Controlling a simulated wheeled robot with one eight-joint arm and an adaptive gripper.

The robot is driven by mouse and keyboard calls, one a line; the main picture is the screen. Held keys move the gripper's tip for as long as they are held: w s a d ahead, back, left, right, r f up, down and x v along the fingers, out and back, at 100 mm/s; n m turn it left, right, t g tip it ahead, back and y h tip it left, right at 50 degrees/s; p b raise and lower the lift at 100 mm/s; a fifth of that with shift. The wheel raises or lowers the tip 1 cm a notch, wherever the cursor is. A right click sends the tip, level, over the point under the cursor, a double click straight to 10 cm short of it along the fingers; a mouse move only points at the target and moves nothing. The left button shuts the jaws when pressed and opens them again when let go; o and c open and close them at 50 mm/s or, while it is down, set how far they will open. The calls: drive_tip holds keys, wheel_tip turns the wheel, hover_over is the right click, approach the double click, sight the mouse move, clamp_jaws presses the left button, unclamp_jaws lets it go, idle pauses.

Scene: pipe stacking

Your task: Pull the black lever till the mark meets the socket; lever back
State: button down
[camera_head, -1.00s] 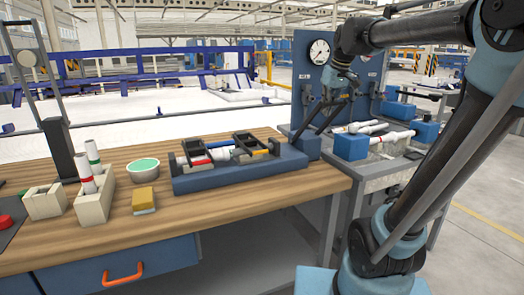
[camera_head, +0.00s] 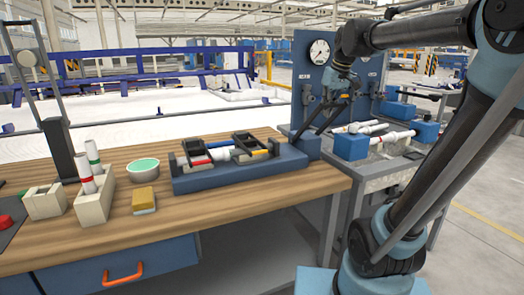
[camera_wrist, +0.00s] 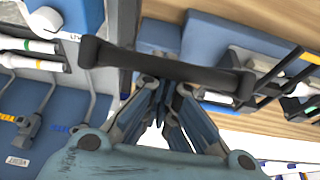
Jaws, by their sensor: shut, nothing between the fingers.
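The blue pipe fixture (camera_head: 235,178) stands on the wooden bench in the head view. It has black frames and white pipe pieces with a red mark (camera_head: 199,160), a blue mark and a yellow mark. The black lever (camera_head: 313,122) rises from the fixture's right end, tilted up to the right. In the wrist view its dark crossbar (camera_wrist: 165,65) runs across the picture in front of my fingers. My gripper (camera_wrist: 163,88) is shut with nothing between the fingers, its tips close to the bar; I cannot tell if they touch it. It also shows in the head view (camera_head: 342,94), near the lever's top.
A white pipe holder (camera_head: 93,205), a bowl (camera_head: 143,169) and a yellow sponge (camera_head: 144,198) stand left of the fixture. A grey side table (camera_head: 385,170) with blue blocks and pipes is at the right. A blue gauge panel stands behind my gripper.

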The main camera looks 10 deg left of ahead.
drive_tip(key=shift+s+d+f, duration=0.45)
drive_tip(key=shift+s+f, duration=0.15)
drive_tip(key=shift+f, duration=0.1)
idle(1.6)
drive_tip(key=shift+w+a+r, duration=0.3)
drive_tip(key=shift+w+r, duration=0.05)
drive_tip(key=shift+r, duration=0.3)
drive_tip(key=shift+v, duration=3.95)
